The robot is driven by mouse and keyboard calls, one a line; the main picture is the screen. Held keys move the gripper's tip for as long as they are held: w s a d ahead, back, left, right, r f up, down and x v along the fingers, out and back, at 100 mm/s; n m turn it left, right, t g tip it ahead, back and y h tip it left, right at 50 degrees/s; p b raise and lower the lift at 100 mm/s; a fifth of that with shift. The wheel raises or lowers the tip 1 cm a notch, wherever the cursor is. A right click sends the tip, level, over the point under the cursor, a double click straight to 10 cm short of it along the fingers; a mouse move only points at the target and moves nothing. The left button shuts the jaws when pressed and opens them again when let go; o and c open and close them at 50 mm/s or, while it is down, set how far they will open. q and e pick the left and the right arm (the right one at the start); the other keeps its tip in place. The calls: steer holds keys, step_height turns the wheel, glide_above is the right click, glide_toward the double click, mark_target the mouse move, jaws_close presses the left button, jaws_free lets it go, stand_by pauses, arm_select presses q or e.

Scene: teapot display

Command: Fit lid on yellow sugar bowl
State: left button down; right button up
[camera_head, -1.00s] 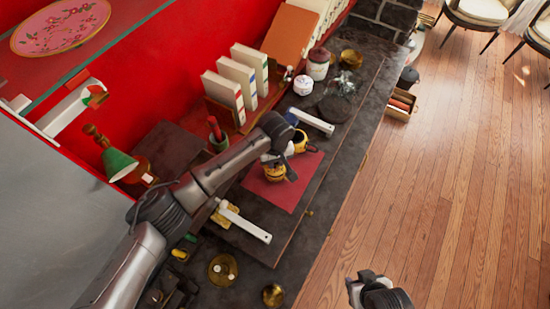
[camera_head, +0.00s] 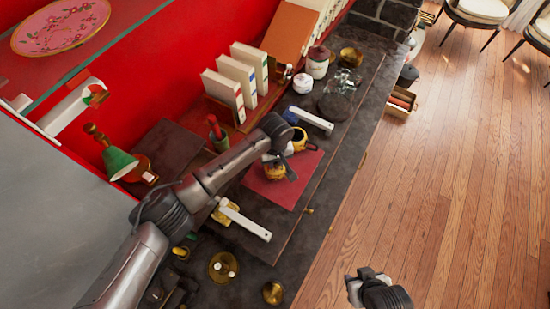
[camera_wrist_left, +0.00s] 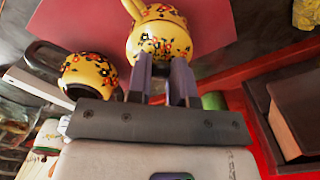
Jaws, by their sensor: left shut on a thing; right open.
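Two yellow flowered pots stand by the red mat (camera_head: 288,190). In the left wrist view, the larger pot (camera_wrist_left: 160,30) with a spout lies straight ahead of the fingertips, and a smaller round yellow pot (camera_wrist_left: 90,72) stands to its left. In the head view the yellow pots (camera_head: 275,169) are partly hidden by my left arm. My left gripper (camera_wrist_left: 165,70) is shut on a small flowered piece, apparently the lid. Its edge blends with the pot behind, so touching or apart cannot be told. My right gripper (camera_head: 365,284) is open and empty over the floor.
White-handled tools (camera_head: 245,223) lie on the dark counter on both sides of the mat. Books (camera_head: 235,80), a white jar (camera_head: 303,84) and a dark round disc (camera_head: 335,106) stand further back. Brass dishes (camera_head: 223,266) are at the near end.

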arm_select(q)
steer(key=c, duration=1.1)
jaws_free()
steer(key=shift+c, duration=0.2)
steer(key=shift+o, duration=1)
step_height(320, 180, up, 14)
steer(key=p, duration=0.1)
steer(key=shift+f, duration=0.15)
